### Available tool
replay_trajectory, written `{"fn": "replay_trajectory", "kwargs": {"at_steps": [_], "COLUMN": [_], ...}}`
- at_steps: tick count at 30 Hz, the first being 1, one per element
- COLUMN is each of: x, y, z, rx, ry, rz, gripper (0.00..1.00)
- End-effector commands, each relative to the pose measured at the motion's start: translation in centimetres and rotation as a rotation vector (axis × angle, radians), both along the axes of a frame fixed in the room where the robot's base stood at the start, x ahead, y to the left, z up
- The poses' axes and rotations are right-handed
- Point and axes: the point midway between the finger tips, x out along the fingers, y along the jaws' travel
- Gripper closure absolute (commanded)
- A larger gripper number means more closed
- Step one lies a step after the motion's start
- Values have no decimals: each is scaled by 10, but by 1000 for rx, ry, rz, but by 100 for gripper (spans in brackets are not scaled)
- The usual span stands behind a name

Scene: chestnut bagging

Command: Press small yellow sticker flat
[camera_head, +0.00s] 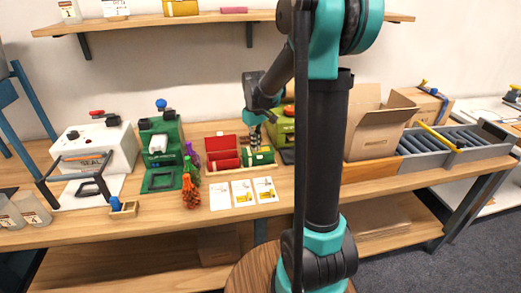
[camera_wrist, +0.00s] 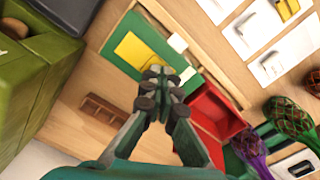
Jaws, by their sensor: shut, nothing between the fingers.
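The small yellow sticker (camera_wrist: 133,50) lies on a green panel (camera_wrist: 118,27) in the wrist view. I cannot tell if all its edges lie flat. My gripper (camera_wrist: 158,86) is shut and empty, its fingertips over the panel near the sticker's lower right corner. Whether they touch it is unclear. In the head view my gripper (camera_head: 257,137) points down above the green case (camera_head: 264,160); the sticker cannot be made out there. Two small white pieces (camera_wrist: 178,42) lie at the panel's right edge.
An open red box (camera_head: 222,142) adjoins the green case on the left. Netted chestnut bags (camera_head: 191,191) stand further left. Several white picture cards (camera_head: 243,193) lie in front. A small wooden rack (camera_wrist: 103,111) lies nearby.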

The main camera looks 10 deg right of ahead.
Motion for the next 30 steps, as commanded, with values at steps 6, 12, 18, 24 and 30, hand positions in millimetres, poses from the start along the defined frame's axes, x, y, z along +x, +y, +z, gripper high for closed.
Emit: {"fn": "replay_trajectory", "kwargs": {"at_steps": [6,12,18,24,30], "x": [0,0,0,0,0], "y": [0,0,0,0,0], "z": [0,11,24,36,49], "rx": [0,0,0,0,0], "ry": [0,0,0,0,0], "rz": [0,0,0,0,0], "gripper": [100,100,100,100,100]}}
